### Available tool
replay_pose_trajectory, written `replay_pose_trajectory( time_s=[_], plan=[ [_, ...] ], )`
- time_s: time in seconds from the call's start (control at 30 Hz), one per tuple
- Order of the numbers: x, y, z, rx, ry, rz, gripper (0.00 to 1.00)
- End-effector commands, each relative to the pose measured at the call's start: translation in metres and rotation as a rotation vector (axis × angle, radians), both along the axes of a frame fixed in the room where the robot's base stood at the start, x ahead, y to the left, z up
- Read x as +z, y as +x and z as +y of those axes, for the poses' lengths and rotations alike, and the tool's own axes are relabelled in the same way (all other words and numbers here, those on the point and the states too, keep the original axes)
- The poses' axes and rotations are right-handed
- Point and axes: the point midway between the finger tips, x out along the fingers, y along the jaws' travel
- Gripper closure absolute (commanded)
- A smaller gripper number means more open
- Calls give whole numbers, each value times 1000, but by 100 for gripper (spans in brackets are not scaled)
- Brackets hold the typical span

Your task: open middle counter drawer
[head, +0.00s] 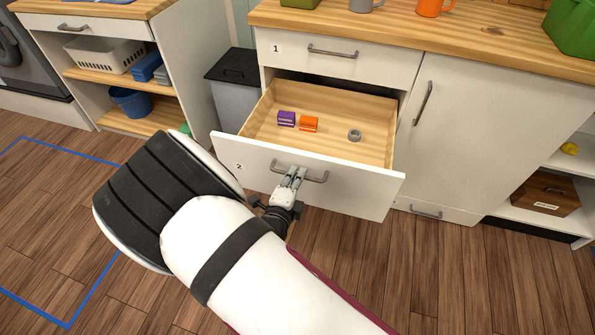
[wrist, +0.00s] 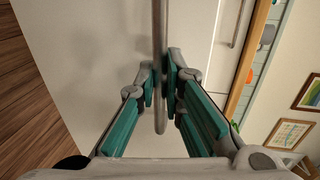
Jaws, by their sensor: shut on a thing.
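The middle counter drawer (head: 310,180) has a white front marked 2 and is pulled well out of the counter. Its wooden inside shows a purple block (head: 287,119), an orange block (head: 309,124) and a grey ring-shaped item (head: 354,135). The drawer's far end is hidden under the counter.
The top drawer (head: 345,57), marked 1, is shut above. A cupboard door (head: 475,140) is shut at the right. A grey bin (head: 233,85) stands left of the counter. Wooden floor (head: 450,275) is clear in front; blue floor lines (head: 95,290) lie left.

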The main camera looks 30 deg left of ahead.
Motion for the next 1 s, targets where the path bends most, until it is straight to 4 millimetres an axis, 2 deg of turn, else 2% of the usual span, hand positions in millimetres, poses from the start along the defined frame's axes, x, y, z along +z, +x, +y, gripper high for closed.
replay_pose_trajectory(
  time_s=[0.03,0.07,0.1,0.6,0.73,1.0],
  plan=[
    [-6,-2,-1,3,-7,13,100],
    [-6,-2,-1,3,-7,13,89],
    [-6,-2,-1,3,-8,14,82],
    [-2,-4,-1,1,-3,5,82],
    [1,-18,-3,4,-4,6,82],
    [9,-58,-13,4,-4,8,82]
  ],
)
